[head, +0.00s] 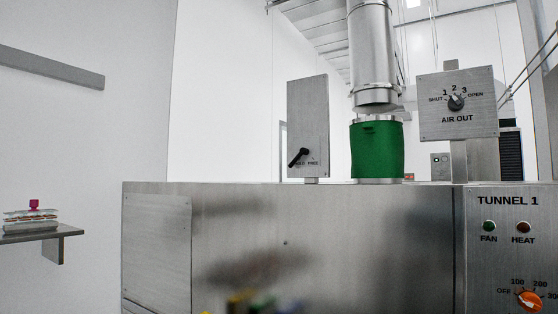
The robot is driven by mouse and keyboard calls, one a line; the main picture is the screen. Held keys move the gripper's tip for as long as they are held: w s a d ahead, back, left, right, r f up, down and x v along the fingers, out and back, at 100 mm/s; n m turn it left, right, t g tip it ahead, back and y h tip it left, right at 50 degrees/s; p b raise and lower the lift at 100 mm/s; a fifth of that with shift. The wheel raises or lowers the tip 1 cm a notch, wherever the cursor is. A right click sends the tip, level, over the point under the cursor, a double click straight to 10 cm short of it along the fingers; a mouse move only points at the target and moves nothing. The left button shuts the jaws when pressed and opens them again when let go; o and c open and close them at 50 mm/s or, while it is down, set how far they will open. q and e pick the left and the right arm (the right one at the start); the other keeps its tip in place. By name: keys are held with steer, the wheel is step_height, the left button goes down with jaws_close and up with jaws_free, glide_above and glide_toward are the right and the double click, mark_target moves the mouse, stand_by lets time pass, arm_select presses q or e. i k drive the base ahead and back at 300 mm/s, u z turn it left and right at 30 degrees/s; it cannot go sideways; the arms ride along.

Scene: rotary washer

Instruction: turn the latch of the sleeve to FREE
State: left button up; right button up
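The latch is a black lever (299,157) on the front of an upright grey metal box (308,105). Its pivot is at the upper right and its knob end points down and left. Small lettering beside it shows FREE on the right; the word on the left is too small to read surely. The green sleeve (377,150) stands upright just right of the box, around a metal pipe stub. A wide metal duct (371,50) hangs above it, with a gap between its lower end and the sleeve top. Neither of my grippers is in view.
The AIR OUT panel (457,104) with a dial stands at right. The TUNNEL 1 panel (508,240) has FAN and HEAT lamps and an orange knob. A steel housing (290,243) fills the lower middle. A shelf (45,234) with stacked items is at left.

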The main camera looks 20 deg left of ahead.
mark_target(302, 151)
steer(key=u, duration=0.6)
steer(key=i, duration=0.7)
steer(key=u, duration=0.5)
